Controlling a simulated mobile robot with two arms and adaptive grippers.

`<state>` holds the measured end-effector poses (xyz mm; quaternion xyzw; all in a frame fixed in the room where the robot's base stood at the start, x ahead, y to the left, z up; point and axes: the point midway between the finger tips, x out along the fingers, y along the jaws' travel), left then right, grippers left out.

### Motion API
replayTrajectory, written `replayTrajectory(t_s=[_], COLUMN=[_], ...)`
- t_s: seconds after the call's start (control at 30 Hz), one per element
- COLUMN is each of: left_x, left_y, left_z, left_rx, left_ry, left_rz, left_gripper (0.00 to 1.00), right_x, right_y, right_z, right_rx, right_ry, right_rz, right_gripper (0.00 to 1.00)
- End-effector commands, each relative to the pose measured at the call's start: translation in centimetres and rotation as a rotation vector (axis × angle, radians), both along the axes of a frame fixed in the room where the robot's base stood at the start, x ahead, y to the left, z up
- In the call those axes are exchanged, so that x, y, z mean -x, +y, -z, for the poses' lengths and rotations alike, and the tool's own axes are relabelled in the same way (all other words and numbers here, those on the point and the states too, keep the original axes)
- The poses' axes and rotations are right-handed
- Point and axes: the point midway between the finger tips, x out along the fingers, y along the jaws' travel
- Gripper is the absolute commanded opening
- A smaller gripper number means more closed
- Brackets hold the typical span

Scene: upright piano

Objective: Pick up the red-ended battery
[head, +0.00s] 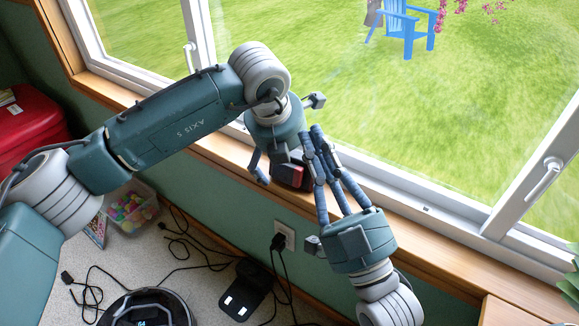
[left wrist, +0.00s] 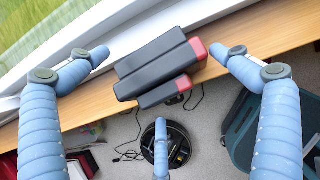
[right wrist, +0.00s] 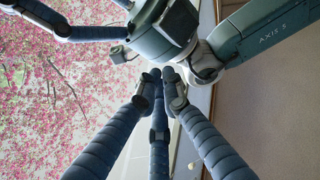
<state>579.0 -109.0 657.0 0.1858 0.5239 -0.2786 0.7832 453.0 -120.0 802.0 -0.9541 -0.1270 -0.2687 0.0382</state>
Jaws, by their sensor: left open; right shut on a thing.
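The red-ended battery (head: 292,176) lies on the wooden window sill, partly hidden by my grippers in the head view. In the left wrist view the battery (left wrist: 158,66) is a dark, stepped block with red at its right end. My left gripper (head: 288,180) is open above it, its fingers spread around it and apart from it; they also show in the left wrist view (left wrist: 168,70). My right gripper (head: 312,133) has its fingers closed together, close beside the left gripper. Its fingertips meet in the right wrist view (right wrist: 162,76); what they hold cannot be made out.
The window frame (head: 400,185) runs behind the sill (head: 420,240). A wall outlet (head: 285,234) with plugged cords is below. On the floor are a round robot vacuum (head: 148,308), a black device (head: 245,288), a tub of colourful pieces (head: 131,208) and loose cables. A red box (head: 28,125) stands left.

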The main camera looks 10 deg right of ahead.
Motion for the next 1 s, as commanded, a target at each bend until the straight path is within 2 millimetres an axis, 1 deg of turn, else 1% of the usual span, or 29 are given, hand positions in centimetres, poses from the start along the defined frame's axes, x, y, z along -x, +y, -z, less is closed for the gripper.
replayTrajectory(t_s=[0.03, 0.1, 0.2, 0.43, 0.47, 0.5, 0.57, 0.6, 0.67, 0.7, 0.77, 1.0], left_x=[0.2, 0.3, 0.4, 0.4, 0.4, 0.4, 0.4, 0.3, 0.3, 0.3, 0.3, 0.3], left_y=[-0.3, -0.4, -0.5, -0.5, -0.5, -0.5, -0.5, -0.5, -0.5, -0.5, -0.4, -0.4], left_z=[0.5, 0.7, 0.8, 0.8, 0.8, 0.8, 0.8, 0.8, 0.8, 0.8, 0.8, 0.7], left_rx=[0.0, 0.0, 0.001, 0.001, 0.0, 0.001, 0.0, 0.0, 0.0, 0.0, 0.0, 0.001], left_ry=[0.0, 0.0, 0.0, 0.001, 0.0, 0.001, 0.0, 0.0, 0.0, 0.0, 0.0, -0.002], left_rz=[0.002, 0.001, 0.0, 0.0, 0.0, 0.0, 0.0, 0.0, -0.001, -0.001, -0.001, -0.001], left_gripper=[1.0, 1.0, 1.0, 1.0, 0.96, 0.88, 0.76, 0.68, 0.56, 0.48, 0.37, 0.37], right_x=[0.4, 1.0, 1.4, 1.5, 1.5, 1.5, 1.5, 1.5, 1.5, 1.4, 1.4, 1.4], right_y=[0.0, -0.1, -0.1, -0.2, -0.2, -0.2, -0.2, -0.2, -0.2, -0.2, -0.2, -0.2], right_z=[-0.5, -1.3, -1.9, -2.1, -2.1, -2.1, -2.1, -2.0, -2.0, -2.0, -2.0, -2.1], right_rx=[-0.01, -0.021, -0.029, -0.032, -0.032, -0.032, -0.03, -0.03, -0.03, -0.03, -0.03, -0.03], right_ry=[-0.036, -0.074, -0.103, -0.108, -0.108, -0.108, -0.107, -0.107, -0.107, -0.107, -0.107, -0.106], right_rz=[-0.003, -0.004, -0.005, -0.006, -0.006, -0.006, -0.005, -0.005, -0.005, -0.005, -0.005, -0.005], right_gripper=[0.0, 0.0, 0.0, 0.0, 0.0, 0.0, 0.0, 0.0, 0.0, 0.0, 0.0, 0.0])
